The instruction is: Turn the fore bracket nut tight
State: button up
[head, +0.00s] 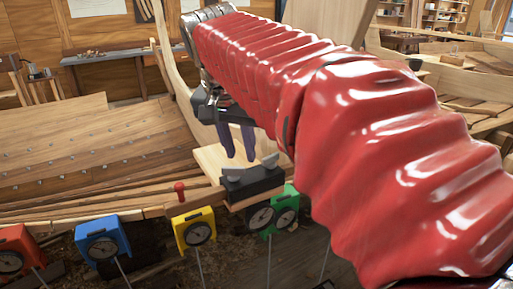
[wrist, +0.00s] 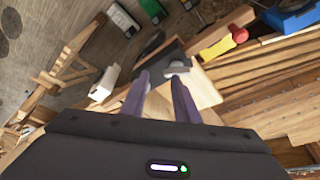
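A dark bracket block (head: 252,185) sits at the end of a pale wooden board, with grey metal pieces on its top. One grey piece (head: 236,172) is at its left and another (head: 270,160) at its right; I cannot tell which is the fore nut. In the wrist view a grey rounded piece (wrist: 178,67) shows between and beyond my fingertips, on the dark bracket (wrist: 168,54). My gripper (head: 237,157) points down above the bracket, its two purple fingers apart with nothing between them. The fingers (wrist: 160,75) look clear of the grey piece in the wrist view.
A red-knobbed peg (head: 180,190) stands left of the bracket. Dial boxes in red (head: 12,262), blue (head: 103,243), yellow (head: 194,229) and green (head: 286,208) line the near edge. The planked hull (head: 90,150) fills the left. My red-sleeved arm hides the right.

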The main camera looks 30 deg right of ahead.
jog(key=s+a+f+n+t+y, duration=0.1)
jog(key=s+a+f+n, duration=0.4)
jog(key=f, duration=0.3)
jog(key=s+a+f+n+t+y, duration=0.2)
jog(key=s+a+f+n, duration=0.3)
jog(key=s+f, duration=0.3)
jog(key=shift+a+f, duration=0.65)
jog(key=shift+f, duration=0.15)
jog(key=shift+o, duration=0.4)
jog(key=shift+a+n, duration=0.15)
jog(key=shift+n, duration=0.15)
